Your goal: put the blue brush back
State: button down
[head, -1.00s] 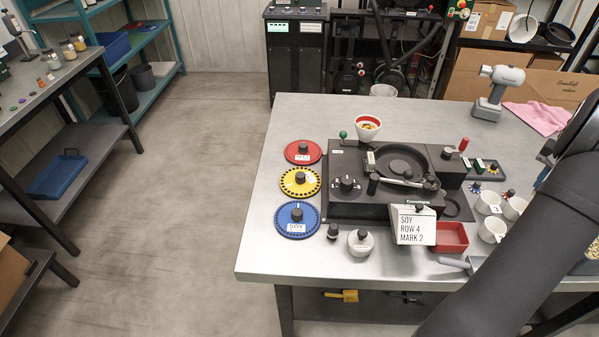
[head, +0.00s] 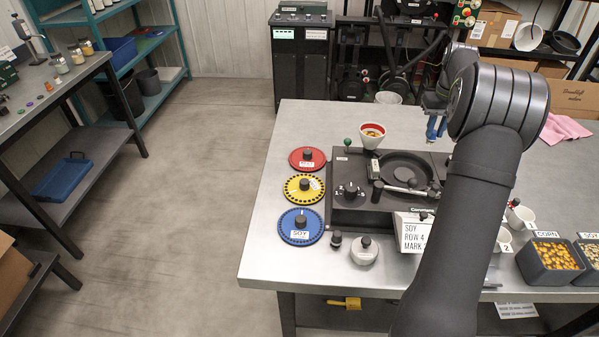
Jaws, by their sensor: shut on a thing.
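The blue brush (head: 436,129) hangs at the end of my gripper (head: 436,113), above the back part of the grey bench, beyond the black seed meter (head: 352,205). My gripper is small in the head view and partly hidden by my arm. It is shut on the brush. Only a short blue part of the brush shows, and I cannot tell whether it touches the bench. The place to the right of the meter is largely hidden behind my arm.
Seed bins (head: 549,263) stand at the front right. A pink cloth (head: 563,128) lies at the back right.

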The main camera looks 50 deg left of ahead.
jog(key=s+a+r+n, duration=0.2)
jog(key=s+a+n, duration=0.3)
jog(key=s+a, duration=0.95)
jog(key=s+a+n, duration=0.4)
jog(key=s, duration=1.1)
jog(key=s+a+f, duration=0.2)
jog(key=a, duration=0.1)
jog(key=s+a+f, duration=0.5)
jog(key=a, duration=0.1)
jog(key=shift+s+a+f, duration=0.15)
jog(key=shift+a+f, duration=0.05)
jog(key=shift+f, duration=2)
jog(key=shift+f, duration=0.15)
jog(key=c, duration=1.3)
grip_release()
